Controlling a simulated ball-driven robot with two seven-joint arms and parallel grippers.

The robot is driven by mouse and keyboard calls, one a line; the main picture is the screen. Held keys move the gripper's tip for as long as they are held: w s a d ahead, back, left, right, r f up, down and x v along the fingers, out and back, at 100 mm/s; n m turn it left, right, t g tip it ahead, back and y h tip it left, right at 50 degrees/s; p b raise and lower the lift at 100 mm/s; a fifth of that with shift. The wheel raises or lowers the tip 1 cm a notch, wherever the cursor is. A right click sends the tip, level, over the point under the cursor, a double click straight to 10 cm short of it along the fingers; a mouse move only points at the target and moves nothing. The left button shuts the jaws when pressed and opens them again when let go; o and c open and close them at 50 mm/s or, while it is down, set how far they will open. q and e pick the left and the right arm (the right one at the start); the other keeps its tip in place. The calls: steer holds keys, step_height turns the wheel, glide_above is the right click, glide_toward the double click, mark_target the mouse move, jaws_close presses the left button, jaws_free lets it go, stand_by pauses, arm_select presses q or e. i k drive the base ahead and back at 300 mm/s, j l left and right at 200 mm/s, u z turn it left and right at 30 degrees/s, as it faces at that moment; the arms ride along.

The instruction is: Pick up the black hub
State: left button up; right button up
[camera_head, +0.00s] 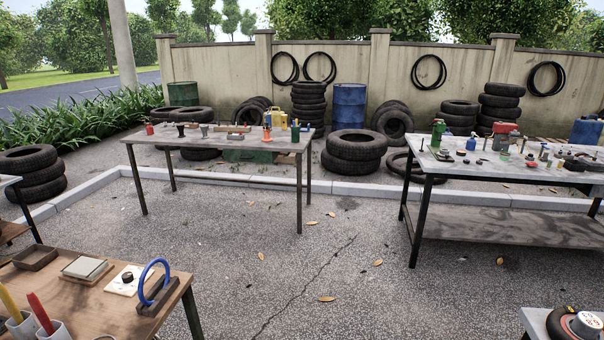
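I cannot tell for certain which thing is the black hub. Small dark pieces (462,153) lie on the right workbench (430,165), too small to make out. On the near left wooden table (95,310), a round black knob-like piece (127,277) sits on a white plate (118,284). At the bottom right corner, a round black thing (562,322) with a red and white round top rests on a light surface, cut off by the picture edge. Neither of my grippers shows in this view.
A middle table (225,142) holds tools and bottles. A blue ring on a dark stand (155,285) and cups with handles (50,330) are on the near left table. Stacked tyres (354,150) and a blue barrel (348,105) line the wall. Open pavement (300,270) lies between the tables.

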mark_target(180, 127)
steer(key=i+z, duration=0.2)
steer(key=i, duration=1.25)
steer(key=i+u, duration=0.15)
steer(key=i, duration=0.4)
steer(key=i+l+u, duration=0.2)
steer(key=i, duration=0.35)
steer(key=i+l+u, duration=0.15)
steer(key=i, duration=0.4)
steer(key=i+j+u, duration=0.2)
steer(key=i+u, duration=1.1)
steer(key=i+l+u, duration=0.1)
steer(key=i+u, duration=0.25)
steer(key=i, duration=1.1)
